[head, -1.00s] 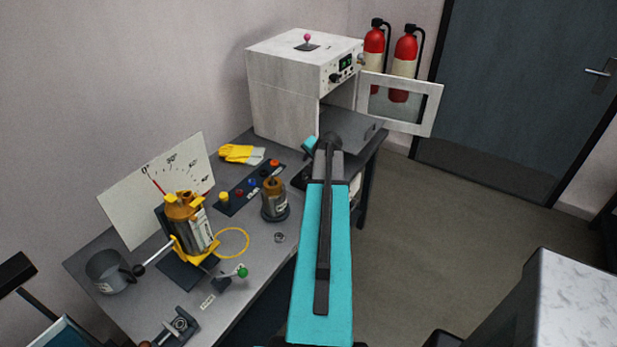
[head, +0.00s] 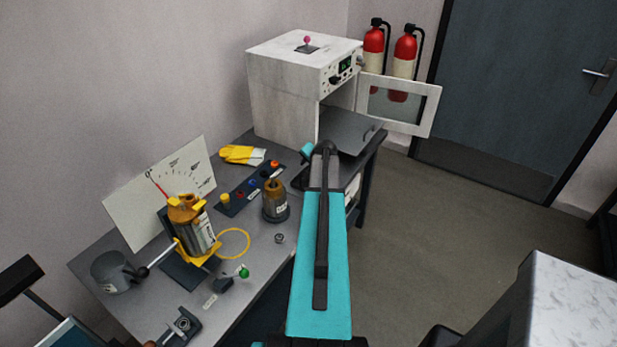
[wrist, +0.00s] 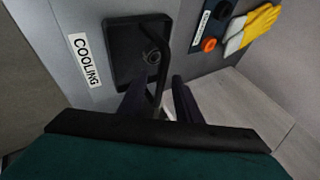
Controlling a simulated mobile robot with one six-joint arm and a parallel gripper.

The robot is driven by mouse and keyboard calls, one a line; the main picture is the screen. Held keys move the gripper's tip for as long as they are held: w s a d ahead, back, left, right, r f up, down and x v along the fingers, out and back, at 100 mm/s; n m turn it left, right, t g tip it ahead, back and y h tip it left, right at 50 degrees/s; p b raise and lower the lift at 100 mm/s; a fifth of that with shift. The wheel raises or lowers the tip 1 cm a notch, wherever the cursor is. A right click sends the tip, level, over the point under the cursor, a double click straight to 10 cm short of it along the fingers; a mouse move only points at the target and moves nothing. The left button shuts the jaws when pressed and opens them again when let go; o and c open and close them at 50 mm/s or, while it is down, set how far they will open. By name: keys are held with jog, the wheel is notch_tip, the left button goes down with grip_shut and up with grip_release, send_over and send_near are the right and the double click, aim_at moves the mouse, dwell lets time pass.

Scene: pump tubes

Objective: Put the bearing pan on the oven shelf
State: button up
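The bearing pan (wrist: 125,45) is a dark square pan with a small ring-shaped bearing (wrist: 152,57) in it. It lies on the bench beside a COOLING label in the wrist view. A thin dark handle runs from the pan toward my gripper (wrist: 163,98). My gripper's two dark fingers are apart, and the handle's near end shows between them; I cannot tell whether they touch it. In the head view my arm hides most of the pan. The oven (head: 290,95) stands at the bench's far end, door (head: 434,110) open. Its grey shelf (head: 350,130) sticks out of the opening.
Yellow gloves (head: 240,154), a button strip (head: 238,198) and a brown-topped pot (head: 275,203) are left of my arm. A yellow-framed pump (head: 192,228) and a grey mug (head: 112,272) stand farther left. Floor (head: 440,215) to the right is clear.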

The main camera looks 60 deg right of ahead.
jog(key=shift+c, duration=0.3)
grip_shut()
dwell(0.3)
